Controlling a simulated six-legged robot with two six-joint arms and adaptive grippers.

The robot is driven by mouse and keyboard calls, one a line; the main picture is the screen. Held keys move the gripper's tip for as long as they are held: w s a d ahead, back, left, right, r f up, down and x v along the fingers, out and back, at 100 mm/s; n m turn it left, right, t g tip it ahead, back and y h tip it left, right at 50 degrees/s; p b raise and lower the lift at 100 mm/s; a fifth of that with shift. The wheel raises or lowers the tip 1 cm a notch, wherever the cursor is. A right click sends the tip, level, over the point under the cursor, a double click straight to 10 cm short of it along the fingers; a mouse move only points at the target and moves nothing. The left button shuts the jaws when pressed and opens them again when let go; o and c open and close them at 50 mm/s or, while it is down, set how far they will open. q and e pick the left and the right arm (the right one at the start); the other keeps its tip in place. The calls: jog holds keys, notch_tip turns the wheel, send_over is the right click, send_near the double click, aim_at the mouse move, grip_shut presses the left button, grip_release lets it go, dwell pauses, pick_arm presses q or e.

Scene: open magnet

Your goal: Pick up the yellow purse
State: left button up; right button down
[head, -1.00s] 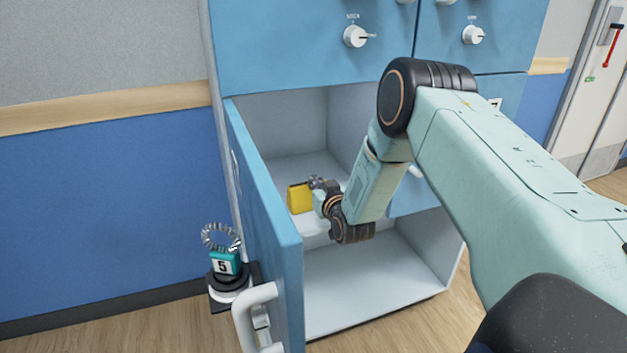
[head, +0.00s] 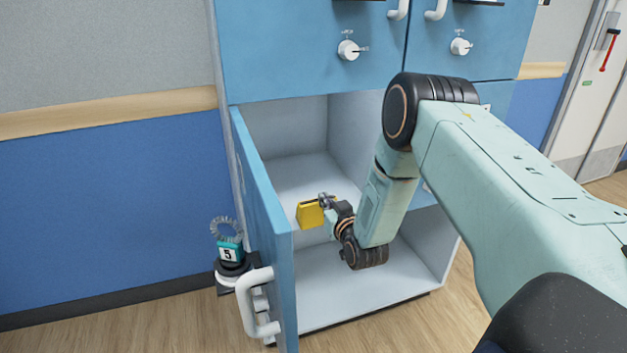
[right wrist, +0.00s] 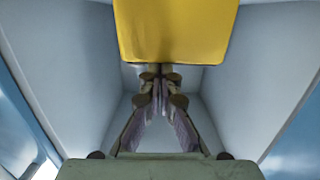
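The yellow purse (head: 311,213) is inside the open blue cabinet, near the front edge of its white middle shelf (head: 310,178). My right gripper (head: 326,201) is at the purse's upper right side. In the right wrist view the purse (right wrist: 175,30) fills the top middle, and the fingers (right wrist: 158,82) come together just beneath its edge. The right gripper looks shut on the purse. I cannot tell whether the purse's bottom clears the shelf. My left gripper is not in view.
The cabinet door (head: 265,220) stands open on the left, close to the purse, with a white handle (head: 255,302). The lower compartment (head: 350,285) is empty where visible.

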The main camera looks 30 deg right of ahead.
jog(key=shift+w+r+p, duration=0.15)
jog(key=shift+r+p, duration=0.1)
jog(key=shift+p, duration=0.45)
